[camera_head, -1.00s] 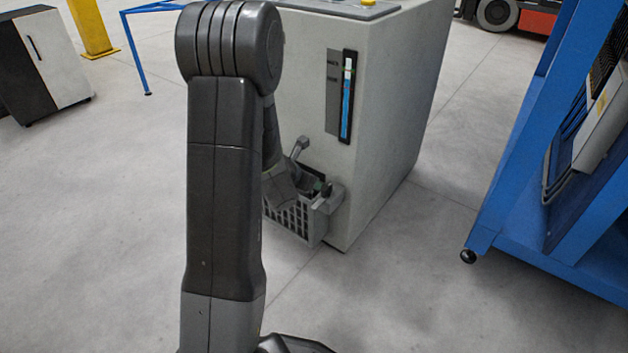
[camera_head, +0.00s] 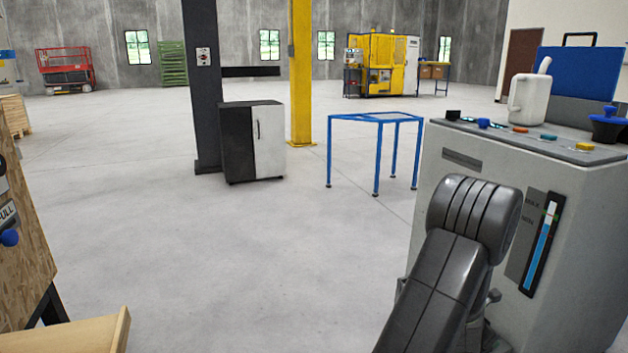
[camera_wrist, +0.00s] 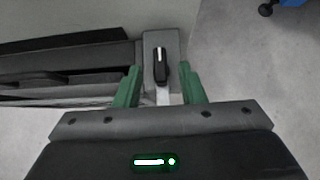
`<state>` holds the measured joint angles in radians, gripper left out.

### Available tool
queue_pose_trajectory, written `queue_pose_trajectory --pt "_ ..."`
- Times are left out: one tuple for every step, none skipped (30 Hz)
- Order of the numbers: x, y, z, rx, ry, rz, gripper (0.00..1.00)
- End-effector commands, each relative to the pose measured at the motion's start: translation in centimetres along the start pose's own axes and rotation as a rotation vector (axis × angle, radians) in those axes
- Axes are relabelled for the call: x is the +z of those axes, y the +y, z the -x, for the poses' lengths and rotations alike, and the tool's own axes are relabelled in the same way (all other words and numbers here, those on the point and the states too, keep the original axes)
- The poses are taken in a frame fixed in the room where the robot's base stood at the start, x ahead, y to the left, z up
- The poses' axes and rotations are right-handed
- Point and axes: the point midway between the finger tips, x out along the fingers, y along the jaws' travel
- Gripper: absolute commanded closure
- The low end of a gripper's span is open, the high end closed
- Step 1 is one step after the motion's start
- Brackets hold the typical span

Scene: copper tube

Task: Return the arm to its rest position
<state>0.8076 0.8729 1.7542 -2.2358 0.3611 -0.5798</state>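My arm (camera_head: 450,265) rises at the lower right in the head view, in front of the grey machine (camera_head: 585,240). My gripper is hidden there behind the arm. In the wrist view my gripper (camera_wrist: 160,68) shows two green fingers standing apart. A grey bracket (camera_wrist: 172,42) with a black knob (camera_wrist: 160,66) shows in the gap between them. The fingers do not appear closed on the knob; whether anything touches it I cannot tell.
A dark slatted part (camera_wrist: 65,70) lies left of the fingers in the wrist view. A blue-framed table (camera_head: 377,120) and a cabinet (camera_head: 252,142) stand beyond open floor. A wooden bench (camera_head: 75,335) is at the lower left.

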Motion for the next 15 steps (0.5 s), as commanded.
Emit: queue_pose_trajectory --pt "-0.2 -0.1 -1.2 -0.001 0.001 -0.001 0.64" --pt "-0.2 -0.1 -1.6 -0.001 0.000 -0.001 0.64" --pt "-0.2 -0.1 -2.2 -0.001 0.001 -0.002 0.64" --pt "-0.2 -0.1 -2.6 -0.001 0.001 -0.002 0.64" --pt "-0.1 -0.1 -3.0 -0.001 0.001 -0.002 0.64" --pt "-0.1 -0.1 -3.4 -0.001 0.001 -0.002 0.64" --pt "-0.1 -0.1 -3.6 -0.001 0.001 -0.002 0.64" --pt "-0.1 0.0 -3.9 0.000 0.001 -0.001 0.64" --pt "-0.1 0.0 -4.2 0.000 0.001 -0.001 0.64" --pt "-0.1 0.0 -4.3 0.000 0.001 -0.001 0.64" --pt "-0.1 0.0 -4.4 0.000 0.001 -0.001 0.64" --pt "-0.1 0.0 -4.1 -0.001 0.000 -0.002 0.64" --pt "-0.1 0.0 -4.1 -0.002 0.000 -0.003 0.64" --pt "-0.2 0.0 -4.0 -0.003 0.000 -0.003 0.64" --pt "-0.2 0.0 -4.0 -0.003 0.000 -0.004 0.64"
